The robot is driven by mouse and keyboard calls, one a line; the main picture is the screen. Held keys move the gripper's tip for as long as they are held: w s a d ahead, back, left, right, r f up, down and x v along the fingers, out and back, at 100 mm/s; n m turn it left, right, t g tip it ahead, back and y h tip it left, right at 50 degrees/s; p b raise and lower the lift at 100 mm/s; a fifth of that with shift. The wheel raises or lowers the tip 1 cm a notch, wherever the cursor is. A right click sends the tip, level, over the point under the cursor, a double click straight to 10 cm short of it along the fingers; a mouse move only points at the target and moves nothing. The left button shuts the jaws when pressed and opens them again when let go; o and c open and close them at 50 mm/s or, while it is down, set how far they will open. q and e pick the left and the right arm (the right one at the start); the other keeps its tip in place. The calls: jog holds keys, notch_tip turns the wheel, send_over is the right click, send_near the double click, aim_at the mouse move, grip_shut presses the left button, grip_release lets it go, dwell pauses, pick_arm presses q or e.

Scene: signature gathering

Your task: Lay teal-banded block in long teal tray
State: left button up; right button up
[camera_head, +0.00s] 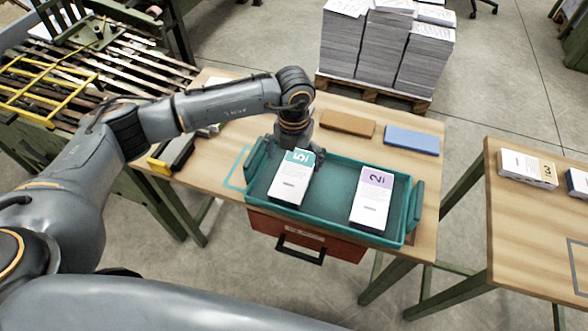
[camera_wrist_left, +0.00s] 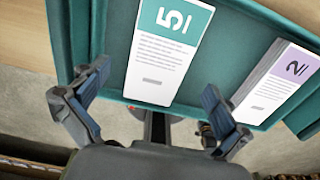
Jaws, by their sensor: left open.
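The teal-banded block (camera_head: 291,178) is white with a teal end marked 5. It lies flat in the left part of the long teal tray (camera_head: 330,164), and it also shows in the left wrist view (camera_wrist_left: 167,62). My left gripper (camera_head: 300,150) is at the block's far, teal-banded end in the head view. In the left wrist view its two fingers (camera_wrist_left: 150,105) are spread apart, with the block's end just beyond them and nothing between them. A purple-banded block (camera_head: 371,197) marked 2 lies to the right in the same tray. My right gripper is not in view.
The tray sits on a wooden table above a red drawer (camera_head: 305,238) with a black handle. A brown block (camera_head: 347,123) and a blue block (camera_head: 411,140) lie behind it. A second table (camera_head: 520,220) with blocks stands right. Paper stacks (camera_head: 385,45) stand behind.

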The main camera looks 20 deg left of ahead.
aim_at(294, 173)
pick_arm(q)
notch_tip(294, 173, up, 7)
jog(key=shift+b, duration=0.35)
jog(key=shift+f, duration=0.1)
dwell(0.6)
